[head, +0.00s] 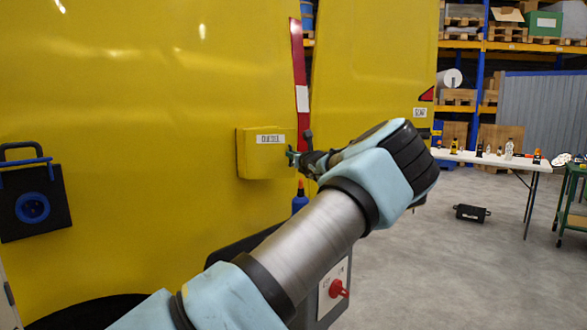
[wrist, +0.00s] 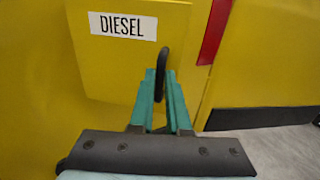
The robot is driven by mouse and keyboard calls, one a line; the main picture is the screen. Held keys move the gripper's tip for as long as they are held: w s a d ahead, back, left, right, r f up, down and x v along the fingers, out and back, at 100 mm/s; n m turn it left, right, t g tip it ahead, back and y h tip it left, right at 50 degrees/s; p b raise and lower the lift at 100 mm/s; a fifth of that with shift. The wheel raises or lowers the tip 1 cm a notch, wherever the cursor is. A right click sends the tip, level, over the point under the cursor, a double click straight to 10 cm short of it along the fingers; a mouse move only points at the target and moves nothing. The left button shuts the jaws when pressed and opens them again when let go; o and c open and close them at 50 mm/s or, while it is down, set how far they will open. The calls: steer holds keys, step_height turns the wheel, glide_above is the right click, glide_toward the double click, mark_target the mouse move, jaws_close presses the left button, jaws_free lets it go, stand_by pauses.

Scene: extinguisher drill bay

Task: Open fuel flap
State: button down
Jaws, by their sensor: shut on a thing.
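The fuel flap (head: 255,163) is a yellow square panel with a white DIESEL label, on the side of a yellow vehicle. It fills the upper left of the wrist view (wrist: 112,58). It stands out from the body panel; I cannot tell whether it is ajar. A black upright handle (wrist: 163,60) sits at the flap's right edge. My gripper (wrist: 161,84) has its green fingers closed around this handle, one on each side. In the head view my gripper (head: 293,156) reaches the flap's right edge from the right.
A grey panel with a red knob (head: 338,289) is below my arm. A white table (head: 490,160) with bottles, a green cart (head: 573,195) and a black case (head: 471,212) stand right. Floor between is clear.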

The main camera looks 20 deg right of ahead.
steer(key=s+a+b, duration=0.4)
steer(key=a+b, duration=0.1)
steer(key=b, duration=0.3)
steer(key=shift+s+a+y+b, duration=0.15)
steer(key=shift+y+b, duration=0.25)
steer(key=shift+r, duration=0.1)
steer(key=c, duration=0.9)
jaws_free()
steer(key=shift+d, duration=0.2)
steer(key=shift+s+d, duration=0.1)
steer(key=shift+d, duration=0.2)
